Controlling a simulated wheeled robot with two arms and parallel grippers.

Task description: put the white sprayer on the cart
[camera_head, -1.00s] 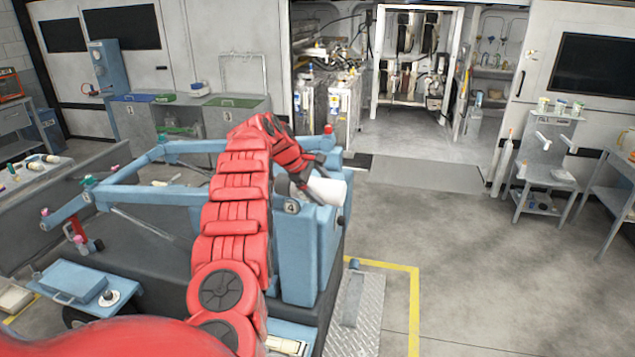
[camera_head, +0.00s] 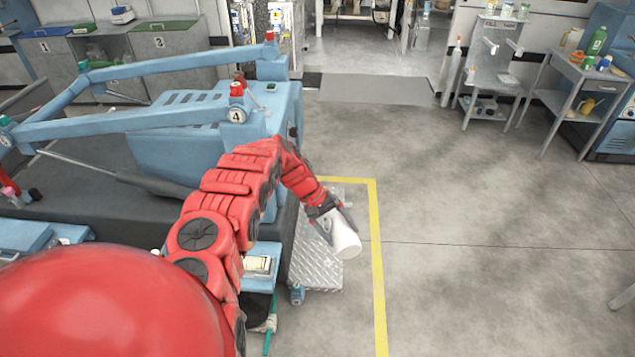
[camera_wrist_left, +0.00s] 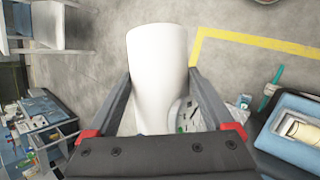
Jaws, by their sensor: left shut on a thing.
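The white sprayer (camera_head: 344,236) is in my left gripper (camera_head: 330,213), held in the air above the floor area beside the blue machine. In the left wrist view the white body (camera_wrist_left: 157,60) lies between the two dark fingers of the same gripper (camera_wrist_left: 158,85), with a curved white part near the palm. A grey shelved stand (camera_head: 495,62) and a grey table (camera_head: 574,95) stand at the far right. I cannot tell for certain which thing is the cart. My right gripper is not in view.
The blue machine (camera_head: 205,135) with its raised frame stands left of the held sprayer. A tread plate (camera_head: 315,262) lies below, inside a yellow floor line (camera_head: 377,270). A blue tray with a boxed item (camera_head: 257,262) sits by my arm. The floor to the right is open.

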